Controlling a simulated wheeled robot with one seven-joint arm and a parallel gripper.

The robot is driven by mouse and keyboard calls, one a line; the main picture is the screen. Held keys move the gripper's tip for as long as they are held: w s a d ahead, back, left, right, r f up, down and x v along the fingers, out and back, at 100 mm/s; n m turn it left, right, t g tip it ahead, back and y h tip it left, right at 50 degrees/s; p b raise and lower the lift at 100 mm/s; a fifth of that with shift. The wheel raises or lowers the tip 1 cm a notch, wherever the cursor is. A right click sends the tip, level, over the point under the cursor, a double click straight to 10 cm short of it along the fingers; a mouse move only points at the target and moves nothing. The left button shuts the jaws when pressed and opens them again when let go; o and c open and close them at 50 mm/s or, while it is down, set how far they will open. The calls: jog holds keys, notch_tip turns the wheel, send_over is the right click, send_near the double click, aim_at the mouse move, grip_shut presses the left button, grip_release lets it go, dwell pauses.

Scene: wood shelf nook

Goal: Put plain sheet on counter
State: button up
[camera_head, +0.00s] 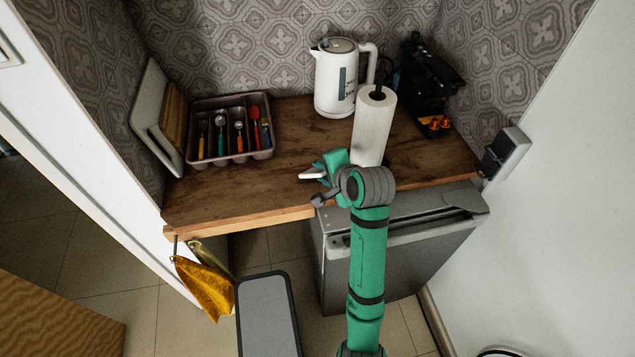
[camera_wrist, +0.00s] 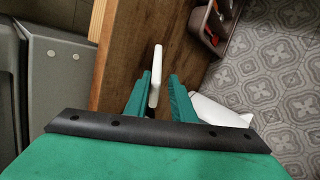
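A thin, plain white piece, seen almost edge-on, may be the sheet (camera_head: 311,175); I cannot be sure. It is over or on the brown wooden counter (camera_head: 240,200), near its front edge. In the wrist view the white piece (camera_wrist: 156,75) lies between the two teal fingers of my gripper (camera_wrist: 160,84). It is close against the left finger, with a strip of wood showing between it and the right finger. In the head view my gripper (camera_head: 325,168) is low over the counter, left of the paper roll. I cannot tell whether the piece touches the counter.
A paper towel roll (camera_head: 374,128) stands close to my gripper, with a white kettle (camera_head: 335,80) behind it. A black coffee machine (camera_head: 425,80) is at right. A cutlery tray (camera_head: 228,130) and boards (camera_head: 158,110) are at left. Yellow cloths (camera_head: 205,285) hang below. Bare counter lies front left.

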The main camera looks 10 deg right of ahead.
jog(key=shift+v, duration=1.7)
jog(key=shift+a, duration=0.15)
notch_tip(320, 180, up, 8)
jog(key=s, duration=0.2)
jog(key=shift+s+d, duration=0.25)
jog(key=shift+d, duration=0.2)
jog(key=shift+w, duration=0.1)
